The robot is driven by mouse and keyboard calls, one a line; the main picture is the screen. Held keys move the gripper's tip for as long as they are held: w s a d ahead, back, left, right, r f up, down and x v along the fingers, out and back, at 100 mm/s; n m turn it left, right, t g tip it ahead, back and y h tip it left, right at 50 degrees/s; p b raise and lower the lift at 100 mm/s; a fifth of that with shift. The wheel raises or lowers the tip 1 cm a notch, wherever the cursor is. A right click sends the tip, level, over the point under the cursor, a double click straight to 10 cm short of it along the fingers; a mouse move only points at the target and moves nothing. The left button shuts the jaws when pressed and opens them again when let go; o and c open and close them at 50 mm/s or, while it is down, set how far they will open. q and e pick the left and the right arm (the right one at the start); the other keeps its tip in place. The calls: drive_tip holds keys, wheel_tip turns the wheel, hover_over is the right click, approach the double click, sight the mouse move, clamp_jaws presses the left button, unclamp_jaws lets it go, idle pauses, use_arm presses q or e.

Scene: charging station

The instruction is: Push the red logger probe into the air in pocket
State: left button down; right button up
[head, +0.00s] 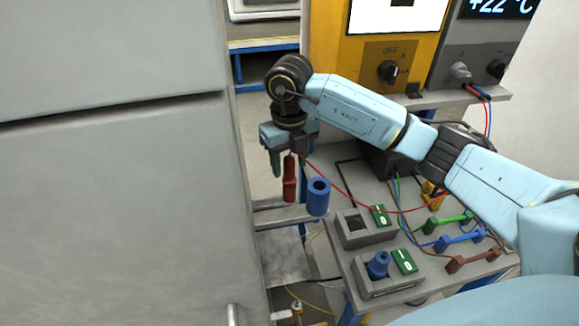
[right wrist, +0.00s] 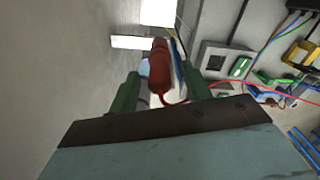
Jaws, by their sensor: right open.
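The red logger probe (head: 289,180) hangs upright below my right gripper (head: 287,160), with a thin red cable running off to the right. In the right wrist view the probe (right wrist: 159,66) stands between the green fingers of my right gripper (right wrist: 160,92). The fingers are open, with a gap on each side of it. A grey pocket block (head: 345,240) with an empty square opening sits on the bench to the lower right. A second pocket block (head: 372,290) holds a blue plug (head: 378,264). Their green tags are too small to read. My left gripper is out of view.
A blue open-topped tube (head: 318,198) stands just right of the probe. A large grey cabinet wall (head: 110,190) is close on the left. Green, blue and brown plugs with cables (head: 460,238) lie on the right of the bench. A yellow panel (head: 378,50) stands behind.

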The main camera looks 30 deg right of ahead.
wheel_tip(320, 180, up, 11)
